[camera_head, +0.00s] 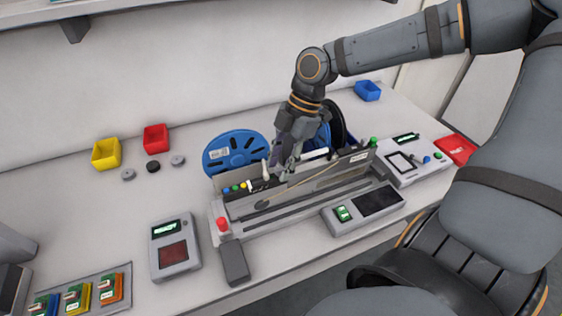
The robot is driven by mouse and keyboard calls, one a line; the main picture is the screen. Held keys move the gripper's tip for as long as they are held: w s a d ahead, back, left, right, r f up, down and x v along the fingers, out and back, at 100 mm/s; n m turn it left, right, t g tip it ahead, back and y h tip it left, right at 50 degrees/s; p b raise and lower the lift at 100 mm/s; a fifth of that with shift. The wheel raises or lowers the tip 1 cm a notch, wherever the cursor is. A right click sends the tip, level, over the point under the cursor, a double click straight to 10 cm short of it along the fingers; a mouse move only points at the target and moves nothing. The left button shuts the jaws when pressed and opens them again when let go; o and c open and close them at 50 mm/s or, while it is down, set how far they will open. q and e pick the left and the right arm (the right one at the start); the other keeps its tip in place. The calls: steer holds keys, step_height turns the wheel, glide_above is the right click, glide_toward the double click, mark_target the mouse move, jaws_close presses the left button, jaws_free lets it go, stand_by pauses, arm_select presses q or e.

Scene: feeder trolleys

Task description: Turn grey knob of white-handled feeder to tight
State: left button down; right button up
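The feeder trolley (262,229) is a long grey slotted bench on the table, with feeders standing along its back. A white bar (314,155), which looks like the white handle, shows just right of my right gripper. My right gripper (286,171) points down over the feeder row, close to this feeder. Its fingers overlap the feeder parts, so I cannot tell whether they are open or what they touch. The grey knob is not clearly visible and may be hidden by the gripper. My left gripper is not in view.
Blue reels (236,152) stand behind the trolley. Yellow (106,154), red (156,138) and blue (368,91) bins sit at the back. A small device with a green display (174,248) stands front left.

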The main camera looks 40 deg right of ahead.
jaws_close()
steer(key=shift+r+m+p, duration=0.2)
steer(key=shift+m+p, duration=0.1)
steer(key=shift+p, duration=0.15)
steer(key=m+p, duration=0.1)
steer(key=p, duration=0.1)
steer(key=m+t+p, duration=0.1)
steer(key=m, duration=0.1)
steer(key=shift+s+a+r+p, duration=0.1)
steer(key=shift+s+r+p, duration=0.1)
steer(key=shift+p, duration=0.2)
steer(key=shift+f+m+t+p, duration=0.2)
steer(key=shift+m+t+p, duration=0.15)
steer(key=shift+p, duration=0.2)
steer(key=shift+f, duration=0.15)
steer(key=shift+o, duration=1.3)
jaws_free()
steer(key=shift+w, duration=0.1)
